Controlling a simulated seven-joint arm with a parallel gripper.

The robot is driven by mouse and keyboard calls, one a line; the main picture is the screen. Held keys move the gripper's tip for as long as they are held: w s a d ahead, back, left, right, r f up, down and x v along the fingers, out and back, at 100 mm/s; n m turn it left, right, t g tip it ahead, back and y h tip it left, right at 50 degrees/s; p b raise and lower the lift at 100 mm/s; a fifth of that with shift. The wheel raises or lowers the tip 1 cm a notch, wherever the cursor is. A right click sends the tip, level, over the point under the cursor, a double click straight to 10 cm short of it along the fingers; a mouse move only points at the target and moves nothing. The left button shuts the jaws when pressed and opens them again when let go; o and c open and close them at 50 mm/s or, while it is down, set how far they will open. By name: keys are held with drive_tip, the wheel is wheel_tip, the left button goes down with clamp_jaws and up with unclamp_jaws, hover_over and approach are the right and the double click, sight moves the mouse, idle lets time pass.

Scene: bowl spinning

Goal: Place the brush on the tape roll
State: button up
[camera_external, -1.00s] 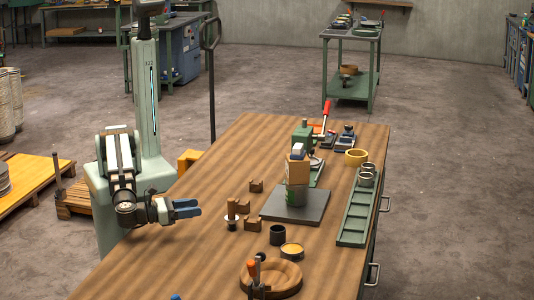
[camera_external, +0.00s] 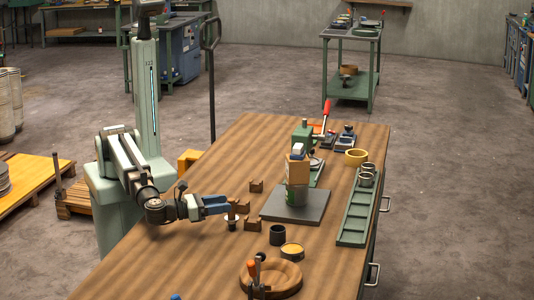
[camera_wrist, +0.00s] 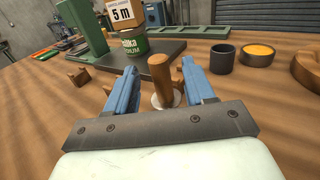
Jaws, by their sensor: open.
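The likely brush, an upright wooden handle on a pale round base, stands on the workbench. In the wrist view the brush (camera_wrist: 160,80) shows between my two blue fingers, with a gap on each side. In the external view the brush (camera_external: 232,221) is at the tips of my gripper (camera_external: 228,205), partly hidden by it. My gripper (camera_wrist: 160,82) is open and empty, low over the bench. A yellow ring, likely the tape roll (camera_external: 356,152), lies flat at the far right of the bench, well away from my gripper. I cannot make it out in the wrist view.
Small wooden blocks (camera_external: 252,225) lie near the brush. A dark plate (camera_external: 318,206) carries a stacked can and box (camera_external: 297,171). A green tray (camera_external: 351,228) lies right; a black cup (camera_external: 277,235), yellow-topped tin (camera_external: 292,250) and wooden ring (camera_external: 287,286) stand nearer. A red-handled press (camera_external: 326,110) stands beyond.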

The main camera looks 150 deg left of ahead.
sight(231, 200)
drive_tip(key=shift+x, duration=1.85)
drive_tip(key=shift+c, duration=0.2)
clamp_jaws()
drive_tip(key=shift+r, duration=0.1)
